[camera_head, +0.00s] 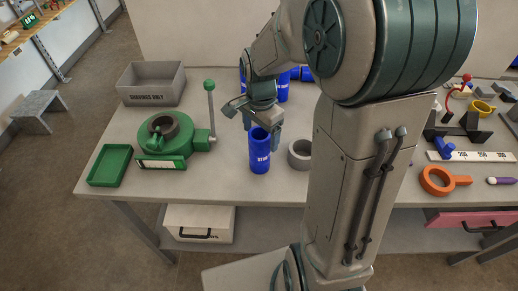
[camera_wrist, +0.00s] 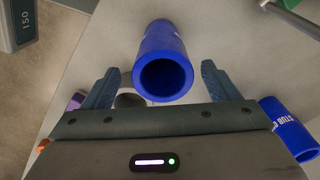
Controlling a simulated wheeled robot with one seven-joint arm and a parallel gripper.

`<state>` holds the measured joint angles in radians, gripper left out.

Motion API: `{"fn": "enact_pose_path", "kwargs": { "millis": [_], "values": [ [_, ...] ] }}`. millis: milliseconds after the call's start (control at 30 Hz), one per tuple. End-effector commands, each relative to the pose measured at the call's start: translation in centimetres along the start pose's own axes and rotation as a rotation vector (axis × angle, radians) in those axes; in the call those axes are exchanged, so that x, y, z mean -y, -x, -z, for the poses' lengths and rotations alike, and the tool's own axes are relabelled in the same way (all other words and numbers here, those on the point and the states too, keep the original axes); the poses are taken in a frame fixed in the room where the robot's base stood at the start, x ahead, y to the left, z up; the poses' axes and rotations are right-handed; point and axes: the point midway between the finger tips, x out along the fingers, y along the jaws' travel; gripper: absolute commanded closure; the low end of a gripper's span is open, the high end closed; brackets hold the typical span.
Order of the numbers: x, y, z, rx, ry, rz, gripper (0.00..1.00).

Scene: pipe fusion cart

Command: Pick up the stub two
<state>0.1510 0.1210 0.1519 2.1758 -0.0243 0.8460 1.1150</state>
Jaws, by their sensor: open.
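A blue hollow stub (camera_head: 260,154) stands upright near the front of the bench, with white lettering too small to read. I take it as stub two. In the wrist view the stub (camera_wrist: 163,45) shows with its open end towards the camera. My gripper (camera_head: 262,125) is over the top of it, pointing down. In the wrist view the open fingers (camera_wrist: 162,70) are on either side of the stub, with gaps showing on both sides. Another blue stub (camera_wrist: 290,128) with white "STUB" lettering, partly cut off, is at the right of the wrist view.
A grey ring (camera_head: 300,153) is just right of the stub. A green clamp (camera_head: 172,135) with a tall lever stands left, beside a green tray (camera_head: 110,165) and a grey bin (camera_head: 152,83). More blue pieces (camera_head: 283,85) are behind my arm. An orange ring tool (camera_head: 437,181) lies right.

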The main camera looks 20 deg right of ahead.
Motion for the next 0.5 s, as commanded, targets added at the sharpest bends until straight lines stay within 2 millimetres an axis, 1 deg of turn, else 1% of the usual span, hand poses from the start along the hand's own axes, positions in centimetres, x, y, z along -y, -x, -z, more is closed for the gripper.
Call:
{"fn": "enact_pose_path", "kwargs": {
  "millis": [133, 233, 333, 500],
  "values": [
    [0.2, -1.9, 0.0, 0.002, -0.001, -0.004, 0.18],
    [0.3, -2.9, 0.0, 0.002, -0.002, -0.001, 0.18],
    [0.3, -3.3, 0.0, 0.000, -0.001, 0.001, 0.18],
    [0.3, -3.4, 0.0, 0.000, -0.001, 0.002, 0.18]
  ]
}}
